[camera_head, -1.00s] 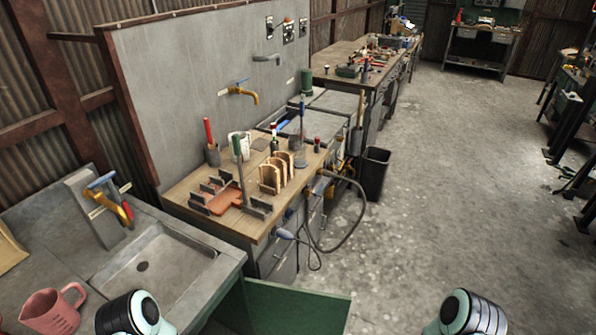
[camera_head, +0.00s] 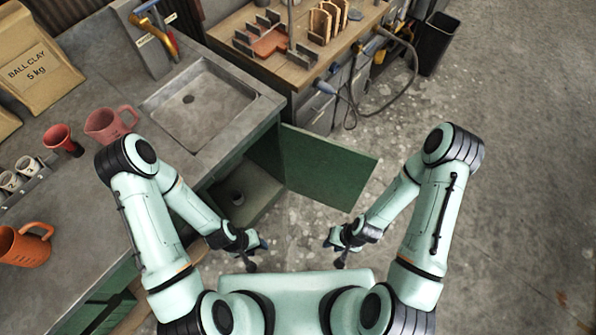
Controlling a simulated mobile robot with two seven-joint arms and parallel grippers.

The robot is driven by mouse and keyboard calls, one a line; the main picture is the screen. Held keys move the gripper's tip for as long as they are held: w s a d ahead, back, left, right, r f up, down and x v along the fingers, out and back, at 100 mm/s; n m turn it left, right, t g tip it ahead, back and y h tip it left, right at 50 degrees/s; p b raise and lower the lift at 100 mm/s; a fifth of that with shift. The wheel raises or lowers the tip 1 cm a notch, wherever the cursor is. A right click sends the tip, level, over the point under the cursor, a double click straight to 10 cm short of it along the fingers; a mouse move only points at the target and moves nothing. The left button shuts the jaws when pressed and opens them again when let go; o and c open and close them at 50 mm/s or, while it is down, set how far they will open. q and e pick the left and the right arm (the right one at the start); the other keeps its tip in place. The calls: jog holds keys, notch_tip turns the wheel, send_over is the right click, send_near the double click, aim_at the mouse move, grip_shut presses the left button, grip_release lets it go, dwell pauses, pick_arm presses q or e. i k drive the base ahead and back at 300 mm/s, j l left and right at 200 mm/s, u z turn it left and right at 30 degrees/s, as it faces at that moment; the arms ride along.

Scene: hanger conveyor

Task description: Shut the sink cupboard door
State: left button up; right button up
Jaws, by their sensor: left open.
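The green sink cupboard door (camera_head: 326,168) stands open, swung out from the cabinet under the sink. It hangs from the far side of the cupboard opening. The cupboard interior (camera_head: 250,190) is exposed, with a small dark pot-like item (camera_head: 238,198) inside. The sink (camera_head: 200,103) is set in the grey counter above. My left gripper (camera_head: 257,258) is open and empty, on the near side of the opening, apart from the door. My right gripper (camera_head: 335,258) is below and clear of the door in the picture; its jaws are too small to read.
The grey counter (camera_head: 95,205) holds a pink jug (camera_head: 110,124), a red cup (camera_head: 62,140), an orange mug (camera_head: 25,246) and a clay bag (camera_head: 40,62). A wooden workbench (camera_head: 300,65) stands beyond. The concrete floor right of the door is clear.

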aim_at(329, 173)
jog(key=l+u, duration=0.15)
jog(key=u, duration=0.3)
jog(key=l+u, duration=0.2)
jog(key=u, duration=0.3)
jog(key=l+u, duration=0.2)
jog(key=u, duration=0.25)
jog(key=k+l+u, duration=0.1)
jog(key=l+u, duration=0.15)
jog(key=k+l+u, duration=0.1)
jog(key=l+u, duration=0.15)
jog(key=l, duration=0.2)
jog(key=k+l+u, duration=0.15)
jog(key=l+u, duration=0.15)
jog(key=k+l+u, duration=0.2)
jog(key=l, duration=0.2)
jog(key=k+l+u, duration=0.15)
jog(key=k+l, duration=0.7)
jog(key=l, duration=0.2)
jog(key=k+l+u, duration=0.15)
jog(key=k+l, duration=0.45)
jog(key=l, duration=0.2)
jog(key=i+l+u, duration=0.2)
jog(key=l, duration=0.2)
jog(key=i+l+u, duration=0.2)
jog(key=i+l, duration=0.15)
jog(key=l, duration=0.25)
jog(key=i+l+z, duration=0.15)
jog(key=l, duration=0.25)
